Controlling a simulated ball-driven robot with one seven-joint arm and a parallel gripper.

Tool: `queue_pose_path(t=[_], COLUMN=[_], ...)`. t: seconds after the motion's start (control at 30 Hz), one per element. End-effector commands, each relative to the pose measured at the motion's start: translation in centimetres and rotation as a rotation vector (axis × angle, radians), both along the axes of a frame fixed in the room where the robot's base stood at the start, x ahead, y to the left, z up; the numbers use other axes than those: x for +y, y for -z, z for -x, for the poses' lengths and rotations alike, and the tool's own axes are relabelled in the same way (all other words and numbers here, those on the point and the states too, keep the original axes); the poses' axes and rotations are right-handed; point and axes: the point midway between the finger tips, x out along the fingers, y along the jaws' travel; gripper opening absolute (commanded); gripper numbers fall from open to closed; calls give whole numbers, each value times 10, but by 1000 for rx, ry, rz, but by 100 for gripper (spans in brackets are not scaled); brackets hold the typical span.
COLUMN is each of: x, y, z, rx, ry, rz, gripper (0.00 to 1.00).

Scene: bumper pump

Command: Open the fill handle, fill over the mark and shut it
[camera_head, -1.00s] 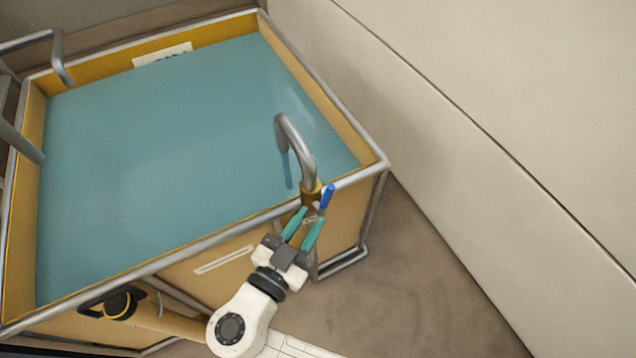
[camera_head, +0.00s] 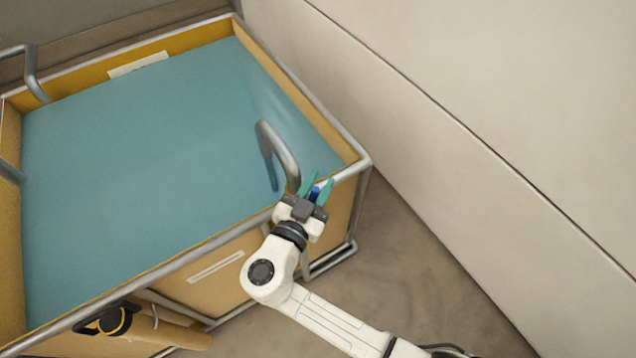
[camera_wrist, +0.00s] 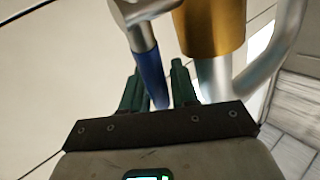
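The fill handle has a blue grip (camera_head: 314,192), which also shows in the wrist view (camera_wrist: 151,76) below a metal lever. It joins a brass valve body (camera_wrist: 211,26) under the curved grey spout (camera_head: 281,152) at the tank's near right rim. My gripper (camera_head: 317,184) is at the handle, its two teal fingers apart with the blue grip between them. In the wrist view my gripper (camera_wrist: 158,85) shows a gap at the right finger; contact at the left is unclear. The tank (camera_head: 188,252) holds flat blue-green liquid (camera_head: 150,170). A white label (camera_head: 138,64) is on its far inner wall.
Grey metal tubing frames the tank's rim and corners. A yellow cylinder with a black handle (camera_head: 116,320) is at the lower left. A pale wall (camera_head: 480,90) runs along the right, with bare floor (camera_head: 430,260) between it and the tank.

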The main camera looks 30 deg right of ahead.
Motion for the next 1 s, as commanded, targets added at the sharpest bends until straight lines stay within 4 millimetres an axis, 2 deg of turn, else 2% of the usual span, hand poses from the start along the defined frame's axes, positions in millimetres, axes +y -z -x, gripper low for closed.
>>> queue_pose_path(t=[0.03,0.33,1.0], x=[0,0,-3], y=[0,0,3], z=[0,0,1], rx=[0,0,-1], ry=[0,0,0], rz=[0,0,-51], gripper=[28,0,0])
